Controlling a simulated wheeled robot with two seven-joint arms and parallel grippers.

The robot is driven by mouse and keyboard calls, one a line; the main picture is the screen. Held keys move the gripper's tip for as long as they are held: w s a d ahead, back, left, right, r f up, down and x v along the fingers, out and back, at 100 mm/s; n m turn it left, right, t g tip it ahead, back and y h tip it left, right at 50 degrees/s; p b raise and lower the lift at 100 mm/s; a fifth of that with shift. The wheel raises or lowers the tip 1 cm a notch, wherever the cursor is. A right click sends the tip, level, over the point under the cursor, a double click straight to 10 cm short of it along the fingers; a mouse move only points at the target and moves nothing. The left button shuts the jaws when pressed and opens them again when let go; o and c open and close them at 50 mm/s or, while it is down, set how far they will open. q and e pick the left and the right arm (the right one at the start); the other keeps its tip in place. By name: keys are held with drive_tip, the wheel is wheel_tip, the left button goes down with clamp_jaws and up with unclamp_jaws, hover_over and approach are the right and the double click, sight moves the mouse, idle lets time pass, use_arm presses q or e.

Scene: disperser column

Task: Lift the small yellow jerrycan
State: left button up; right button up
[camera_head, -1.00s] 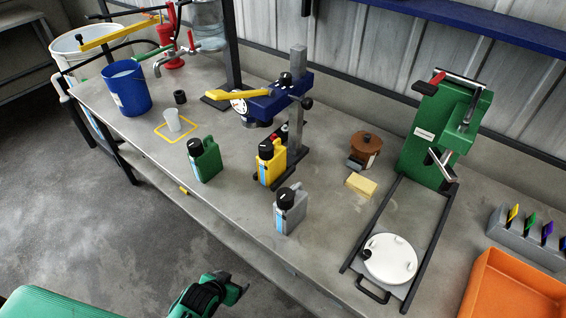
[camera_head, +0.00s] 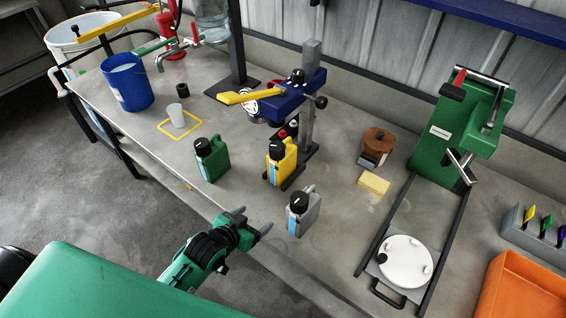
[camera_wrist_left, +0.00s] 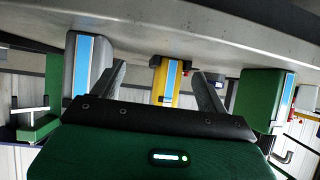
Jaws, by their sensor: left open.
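The small yellow jerrycan (camera_head: 281,162) stands upright on the bench, black cap on top, between the green jerrycan (camera_head: 213,161) and the grey jerrycan (camera_head: 302,212). My left gripper (camera_head: 254,229) is open and empty, off the front edge of the bench, short of the jerrycans. In the left wrist view the picture is upside down; the yellow jerrycan (camera_wrist_left: 165,82) shows between the open fingers (camera_wrist_left: 160,82), some way beyond them. The grey jerrycan (camera_wrist_left: 88,65) is left and the green one (camera_wrist_left: 262,98) right there. My right gripper is not seen.
The dispenser stand (camera_head: 308,110) with a yellow lever is right behind the yellow jerrycan.

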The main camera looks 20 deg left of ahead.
sight(271, 162)
use_arm(q)
drive_tip(key=w+a+r+t+h, duration=0.3)
drive_tip(key=w+r+t, duration=0.3)
drive_tip(key=w, duration=0.3)
drive_tip(key=shift+m, duration=0.4)
drive_tip(key=x, duration=0.2)
drive_tip(key=p+x, duration=0.1)
drive_tip(key=x, duration=0.2)
drive_tip(key=p+x, duration=0.1)
drive_tip(key=x, duration=0.2)
drive_tip(key=shift+s+d, duration=0.15)
drive_tip(key=shift+d, duration=0.1)
drive_tip(key=p+x, duration=0.2)
drive_tip(key=x, duration=0.2)
drive_tip(key=shift+d+f, duration=0.15)
drive_tip(key=shift+d, duration=0.1)
drive_tip(key=shift+w+d+f, duration=0.1)
drive_tip(key=shift+w, duration=0.5)
drive_tip(key=shift+c, duration=0.5)
drive_tip(key=c, duration=1.4)
clamp_jaws()
